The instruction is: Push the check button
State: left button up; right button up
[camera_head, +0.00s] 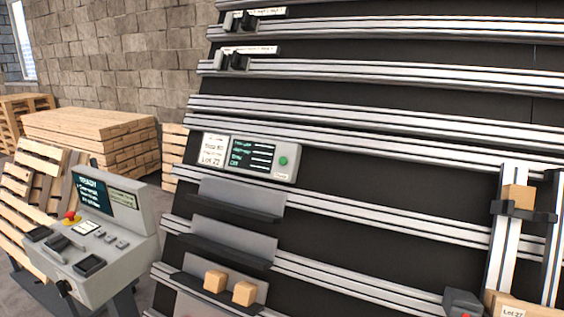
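A small grey panel (262,175) is mounted on the rails of the black gantry board, left of centre. It has a dark screen (251,157) with lines of text. A round green button (283,161) sits at the right of the screen. A small label below the button is too small to read. A white card reading "Lot 22" (213,149) is fixed at the panel's left end. Neither of my grippers shows in the head view, and nothing covers the green button.
A grey console (122,255) with a screen and a red knob (71,217) stands at lower left. Grey shelves (232,243) hang below the panel, the lowest holding two wooden blocks (244,293). A vertical rail with a clamped block (517,197) is at right. Pallets (90,135) stand behind.

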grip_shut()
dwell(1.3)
